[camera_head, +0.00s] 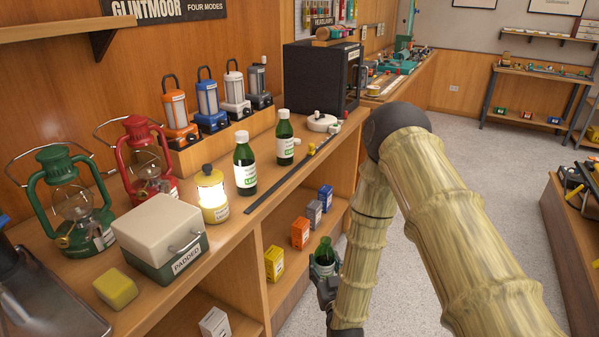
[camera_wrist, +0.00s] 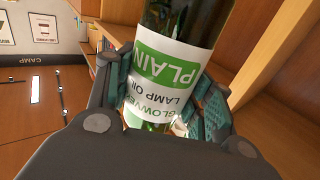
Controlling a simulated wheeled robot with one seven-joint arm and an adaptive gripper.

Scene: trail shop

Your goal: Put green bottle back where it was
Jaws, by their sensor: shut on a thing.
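My gripper (camera_head: 325,268) is shut on a green bottle (camera_head: 325,248) in front of the counter, below its top. In the wrist view the held green bottle (camera_wrist: 172,72) stands between the finger pads of my gripper (camera_wrist: 160,100). Its white label reads "PLAIN" and "LAMP OIL" upside down. Two similar green bottles with white labels stand upright on the wooden counter (camera_head: 222,232): one nearer (camera_head: 245,172) and one farther back (camera_head: 285,145). The lower part of the held bottle is hidden by the gripper in the head view.
A lit yellow lantern (camera_head: 212,190) stands left of the nearer bottle. A dark strip (camera_head: 290,178) lies along the counter's front. A black cabinet (camera_head: 318,75) and a white round item (camera_head: 322,122) are farther back. Small boxes (camera_head: 300,232) sit on the shelf below.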

